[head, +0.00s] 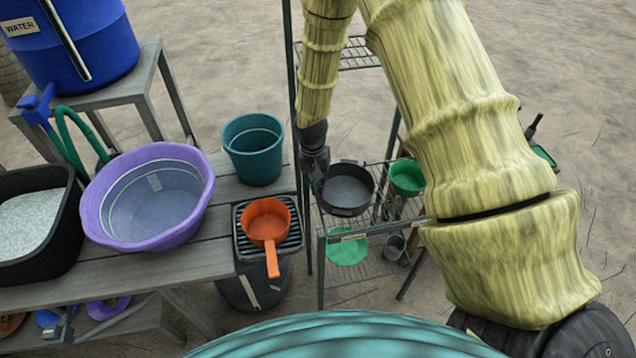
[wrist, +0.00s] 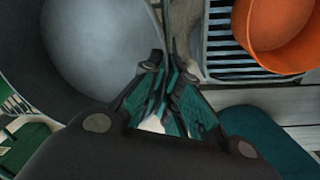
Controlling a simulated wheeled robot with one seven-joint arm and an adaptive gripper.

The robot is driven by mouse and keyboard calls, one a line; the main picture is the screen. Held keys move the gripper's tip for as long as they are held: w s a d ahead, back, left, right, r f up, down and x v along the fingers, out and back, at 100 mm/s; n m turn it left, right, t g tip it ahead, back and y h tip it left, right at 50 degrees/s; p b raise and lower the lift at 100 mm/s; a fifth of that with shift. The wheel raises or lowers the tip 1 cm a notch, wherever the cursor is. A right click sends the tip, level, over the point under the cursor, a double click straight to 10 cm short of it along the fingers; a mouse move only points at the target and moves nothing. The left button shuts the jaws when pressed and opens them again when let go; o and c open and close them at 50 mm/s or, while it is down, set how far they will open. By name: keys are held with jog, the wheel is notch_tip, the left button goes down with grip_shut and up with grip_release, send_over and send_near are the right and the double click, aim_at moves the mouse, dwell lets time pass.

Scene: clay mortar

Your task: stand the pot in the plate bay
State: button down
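The pot (head: 347,189) is dark grey, round and wide, with its open mouth facing up. It is at the left side of a wire rack, and I cannot tell whether it touches the rack. My gripper (head: 318,172) is at the pot's left rim with its fingers close together. In the wrist view the pot (wrist: 100,50) fills the upper left, and its edge runs to the fingertips (wrist: 168,68). The gripper appears shut on this edge; the exact contact is hidden. The plate bay is not clearly marked; the rack (head: 322,270) has a small label on its front bar.
A green bowl (head: 407,176) is right of the pot, and a green plate (head: 346,251) is lower in the rack. On the bench left are an orange pan (head: 265,222) on a grate, a teal bucket (head: 253,150) and a purple basin (head: 150,200). Rack posts stand close to my gripper.

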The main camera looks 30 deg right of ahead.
jog(key=c, duration=2.1)
grip_release()
jog(key=shift+f, duration=0.15)
jog(key=o, duration=0.5)
jog(key=shift+c, duration=0.2)
notch_tip(320, 180, up, 12)
jog(key=b, duration=0.4)
jog(key=shift+w+a, duration=0.3)
jog(key=shift+a, duration=0.15)
